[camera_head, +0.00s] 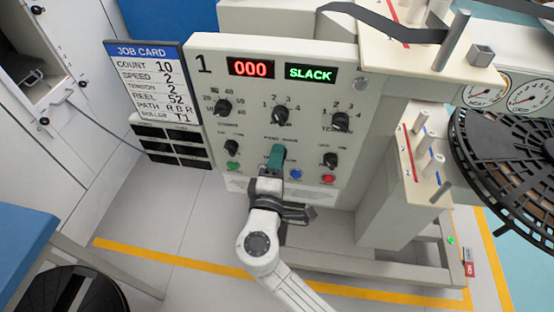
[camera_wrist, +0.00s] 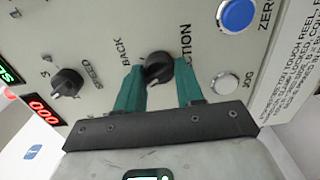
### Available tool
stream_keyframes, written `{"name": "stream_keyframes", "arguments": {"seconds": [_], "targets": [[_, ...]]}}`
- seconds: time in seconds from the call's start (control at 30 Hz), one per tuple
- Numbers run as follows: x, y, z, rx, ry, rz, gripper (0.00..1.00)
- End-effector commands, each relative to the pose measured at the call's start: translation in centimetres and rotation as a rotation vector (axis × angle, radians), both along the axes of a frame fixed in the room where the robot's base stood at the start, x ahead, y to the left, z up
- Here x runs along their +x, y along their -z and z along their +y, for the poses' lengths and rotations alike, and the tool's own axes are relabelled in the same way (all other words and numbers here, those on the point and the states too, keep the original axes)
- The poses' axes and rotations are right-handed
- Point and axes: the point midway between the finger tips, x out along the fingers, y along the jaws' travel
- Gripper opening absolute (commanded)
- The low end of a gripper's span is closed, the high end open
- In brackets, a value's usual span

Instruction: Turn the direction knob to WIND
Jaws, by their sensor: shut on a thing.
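The direction knob (camera_wrist: 158,68) is a round black knob on the cream panel, in the middle of the wrist view between my two green fingers. Its pale mark faces down and slightly left in that picture, away from the BACK label (camera_wrist: 125,52). No WIND label can be read there; my left finger and the gripper body cover part of the panel. My gripper (camera_wrist: 160,78) is shut on this knob. In the head view my gripper (camera_head: 277,157) is at the panel's lower middle and hides the knob.
The station panel (camera_head: 345,75) shows a red 000 and a green SLACK. Other black knobs, such as the speed knob (camera_wrist: 66,82), surround my gripper. Below are a green button (camera_head: 233,166), a blue button (camera_head: 296,174) and a red button (camera_head: 328,179). A job card (camera_head: 150,85) hangs at left.

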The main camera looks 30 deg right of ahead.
Motion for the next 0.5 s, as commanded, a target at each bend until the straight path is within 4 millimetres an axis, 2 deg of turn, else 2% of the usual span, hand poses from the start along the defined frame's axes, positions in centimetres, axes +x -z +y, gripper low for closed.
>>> {"name": "stream_keyframes", "arguments": {"seconds": [0.13,0.17,0.4,0.5], "targets": [[-0.02,0.15,0.10,-0.001,-0.003,0.003,0.07],[-0.02,0.15,0.10,-0.001,-0.003,0.003,0.38],[-0.02,0.09,0.06,0.000,-0.002,0.001,0.61],[-0.01,0.06,0.04,0.000,-0.001,0.001,0.61]]}}
